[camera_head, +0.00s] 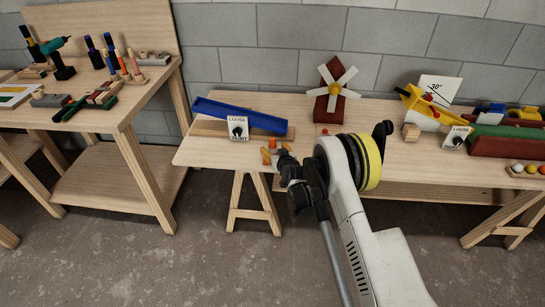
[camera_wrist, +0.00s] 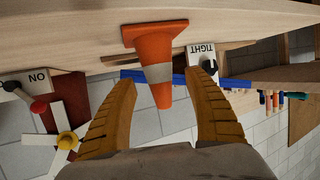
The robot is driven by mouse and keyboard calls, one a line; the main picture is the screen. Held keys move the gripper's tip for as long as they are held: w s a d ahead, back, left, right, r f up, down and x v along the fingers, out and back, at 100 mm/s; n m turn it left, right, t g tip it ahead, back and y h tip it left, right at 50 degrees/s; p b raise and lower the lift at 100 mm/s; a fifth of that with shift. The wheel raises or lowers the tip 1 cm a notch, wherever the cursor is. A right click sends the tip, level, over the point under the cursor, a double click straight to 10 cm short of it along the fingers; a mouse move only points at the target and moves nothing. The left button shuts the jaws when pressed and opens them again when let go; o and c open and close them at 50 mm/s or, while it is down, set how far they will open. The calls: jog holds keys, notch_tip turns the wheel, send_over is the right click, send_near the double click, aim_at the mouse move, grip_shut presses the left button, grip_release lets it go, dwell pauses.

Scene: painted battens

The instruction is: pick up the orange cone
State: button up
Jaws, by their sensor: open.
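The orange cone (camera_wrist: 155,42) has a white band and stands on the light wooden table. In the wrist view, which is turned over, its base is at the top and its tip points down between my fingers. My gripper (camera_wrist: 161,82) is open, with one yellow-orange finger on each side of the cone and gaps showing beside it. In the head view only a small orange part of the cone (camera_head: 272,143) shows by my gripper (camera_head: 275,153), near the table's front edge. My wrist hides things there.
A dial box (camera_head: 238,129) and a blue trough (camera_head: 240,115) stand behind the cone. A red windmill (camera_head: 332,90) is at the back. The table's left corner is clear.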

jog(key=shift+x, duration=1.2)
jog(key=c, duration=1.3)
